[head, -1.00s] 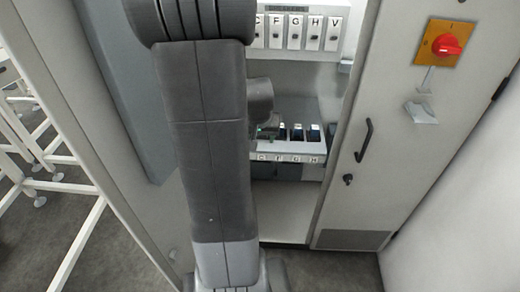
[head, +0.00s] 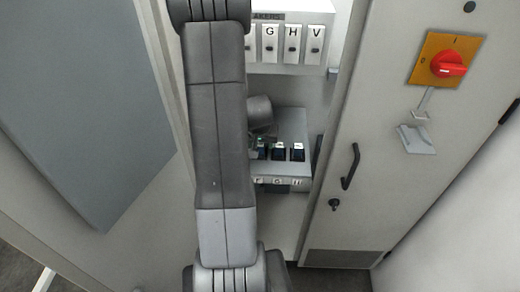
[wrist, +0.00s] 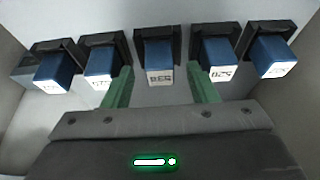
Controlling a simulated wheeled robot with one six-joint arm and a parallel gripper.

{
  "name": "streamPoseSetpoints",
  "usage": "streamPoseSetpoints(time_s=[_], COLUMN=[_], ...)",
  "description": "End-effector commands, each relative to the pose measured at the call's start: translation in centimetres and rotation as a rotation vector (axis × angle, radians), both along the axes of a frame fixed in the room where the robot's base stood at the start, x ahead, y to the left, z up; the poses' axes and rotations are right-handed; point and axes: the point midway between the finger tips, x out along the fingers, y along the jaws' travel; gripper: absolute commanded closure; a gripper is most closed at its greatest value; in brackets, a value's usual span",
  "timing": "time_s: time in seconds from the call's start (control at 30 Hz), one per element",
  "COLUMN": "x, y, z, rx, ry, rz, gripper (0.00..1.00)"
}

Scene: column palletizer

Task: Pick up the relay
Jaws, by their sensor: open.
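Several blue relays with white labelled ends sit in black sockets in a row, seen in the wrist view. The middle relay (wrist: 158,62) lies straight ahead of my gripper (wrist: 160,88), between the lines of its two green fingers. The fingers are open and nothing is held between them. Relays (wrist: 101,65) and (wrist: 220,58) stand just beyond the left and right fingers. In the head view my arm hides part of the row; a few relays (head: 279,152) show on the lettered shelf (head: 290,182).
A breaker panel (head: 292,42) with lettered switches is above the relay shelf. The open cabinet door (head: 385,190) with a red rotary switch (head: 449,64) stands to the right. A grey panel (head: 75,110) is at the left.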

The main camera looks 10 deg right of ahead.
Motion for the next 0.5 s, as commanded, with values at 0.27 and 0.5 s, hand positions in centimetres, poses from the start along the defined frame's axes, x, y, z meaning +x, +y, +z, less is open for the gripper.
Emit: streamPoseSetpoints(time_s=[0.27, 0.5], x=[0.18, 0.19], y=[-0.05, -0.04], z=[-0.41, -0.4], rx=[0.0, 0.0], ry=[-0.001, -0.001], rz=[0.0, 0.0], gripper=[0.47, 0.85])
